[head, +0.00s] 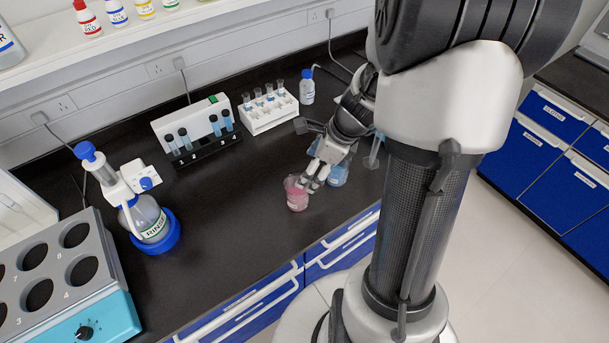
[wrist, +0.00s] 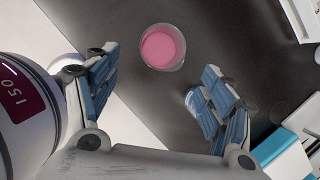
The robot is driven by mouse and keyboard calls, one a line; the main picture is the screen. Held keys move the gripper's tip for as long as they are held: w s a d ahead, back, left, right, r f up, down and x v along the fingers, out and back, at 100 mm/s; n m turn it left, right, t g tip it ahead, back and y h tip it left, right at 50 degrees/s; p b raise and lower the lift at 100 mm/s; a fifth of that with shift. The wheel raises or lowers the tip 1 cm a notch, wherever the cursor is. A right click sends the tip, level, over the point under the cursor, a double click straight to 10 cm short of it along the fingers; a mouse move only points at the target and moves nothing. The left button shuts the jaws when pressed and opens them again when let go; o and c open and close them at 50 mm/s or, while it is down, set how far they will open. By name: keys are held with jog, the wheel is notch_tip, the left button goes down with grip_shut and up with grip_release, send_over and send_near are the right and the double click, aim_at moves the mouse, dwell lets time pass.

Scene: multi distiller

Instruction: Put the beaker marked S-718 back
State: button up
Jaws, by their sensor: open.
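A beaker with pink liquid (head: 297,198) stands upright on the black bench near its front edge. In the wrist view the pink beaker (wrist: 162,46) shows from above, just beyond the gap between the fingers. My gripper (head: 311,179) is beside and above it, at its right in the head view. In the wrist view my gripper (wrist: 160,70) is open with nothing between its fingers. A second beaker with blue liquid (head: 339,175) stands to the right, partly hidden by my gripper. No marking S-718 is readable on either beaker.
A RINSE bottle (head: 150,222) stands left in a blue ring, by a grey block with round holes (head: 75,265). Behind are a cuvette holder (head: 195,132) and a white tube rack (head: 268,110). The middle bench is clear.

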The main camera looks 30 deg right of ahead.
jog(key=s+a+r+n, duration=0.4)
jog(key=a+r+n, duration=0.7)
jog(key=n, duration=0.2)
jog(key=s+a+r+n+h, duration=0.1)
jog(key=s+a+r+n, duration=0.1)
jog(key=s+n, duration=0.3)
jog(key=s+a+r+n+t+h, duration=0.1)
jog(key=s+r+n, duration=0.3)
jog(key=n, duration=0.5)
jog(key=shift+s+a+r+n+h, duration=0.25)
jog(key=shift+s+a+n+h, duration=0.25)
jog(key=shift+s, duration=0.75)
